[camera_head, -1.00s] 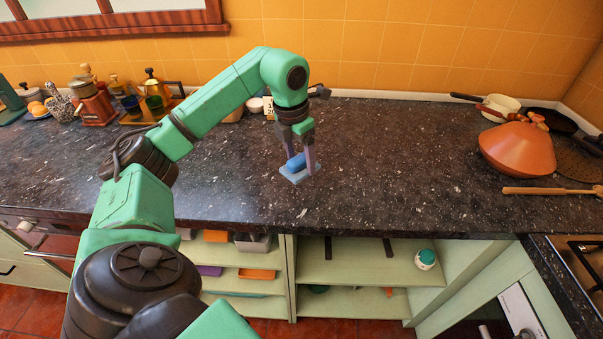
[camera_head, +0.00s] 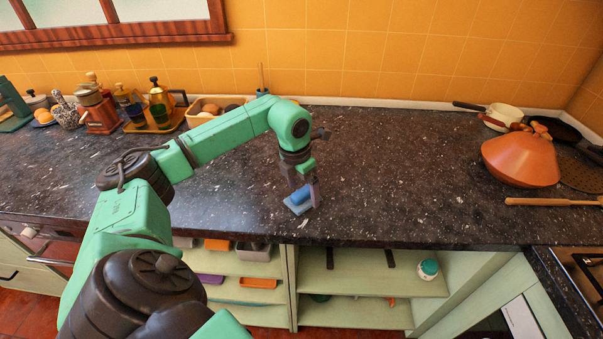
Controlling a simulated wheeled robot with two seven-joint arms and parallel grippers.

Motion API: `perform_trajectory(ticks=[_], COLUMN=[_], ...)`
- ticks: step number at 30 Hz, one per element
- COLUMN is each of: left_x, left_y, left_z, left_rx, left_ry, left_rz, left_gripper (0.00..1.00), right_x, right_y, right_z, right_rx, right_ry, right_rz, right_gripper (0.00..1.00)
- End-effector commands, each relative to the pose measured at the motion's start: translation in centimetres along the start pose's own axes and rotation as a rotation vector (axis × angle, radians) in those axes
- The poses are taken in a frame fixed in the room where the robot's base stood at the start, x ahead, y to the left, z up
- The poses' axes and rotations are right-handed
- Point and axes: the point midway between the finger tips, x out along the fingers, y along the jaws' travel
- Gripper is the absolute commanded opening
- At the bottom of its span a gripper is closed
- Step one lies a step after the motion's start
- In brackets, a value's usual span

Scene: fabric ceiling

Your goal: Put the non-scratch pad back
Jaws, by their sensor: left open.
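The non-scratch pad (camera_head: 291,208) shows as a small light-blue, flat piece with a darker blue, rounded part on top. It is at the countertop's front, near the middle of the view. My left gripper (camera_head: 308,194) points down over it, with its fingers at the blue part. The fingers are open and partly hide the pad. I cannot tell whether the fingers touch it or whether it rests flat on the counter. My right gripper is not in view.
The dark speckled countertop (camera_head: 400,185) is clear to the right, up to an orange tagine (camera_head: 520,160). Below are open shelves (camera_head: 350,280) with a white-and-teal jar (camera_head: 428,269). Coffee pots and a tray (camera_head: 160,122) stand at the back left.

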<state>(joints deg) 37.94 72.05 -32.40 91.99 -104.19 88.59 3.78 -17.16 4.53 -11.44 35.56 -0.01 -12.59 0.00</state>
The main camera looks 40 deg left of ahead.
Motion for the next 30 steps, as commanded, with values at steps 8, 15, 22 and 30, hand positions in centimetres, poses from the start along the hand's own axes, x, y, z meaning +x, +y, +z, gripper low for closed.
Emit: perform_trajectory(ticks=[8, 15, 22, 30], left_x=[-6.7, -11.1, -11.4, -11.4], left_y=[0.0, 0.0, 0.0, 0.0], left_z=[0.1, 0.0, 0.0, 0.0], left_rx=[0.001, 0.0, 0.0, 0.0], left_ry=[-0.007, -0.002, 0.0, 0.0], left_rz=[0.0, 0.0, 0.0, 0.0], left_gripper=[1.0, 1.0, 1.0, 1.0], right_x=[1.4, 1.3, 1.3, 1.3], right_y=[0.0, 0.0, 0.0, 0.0], right_z=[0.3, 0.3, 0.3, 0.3], right_rx=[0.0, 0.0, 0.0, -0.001], right_ry=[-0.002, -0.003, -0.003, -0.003], right_rz=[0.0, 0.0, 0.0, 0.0], right_gripper=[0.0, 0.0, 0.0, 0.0])
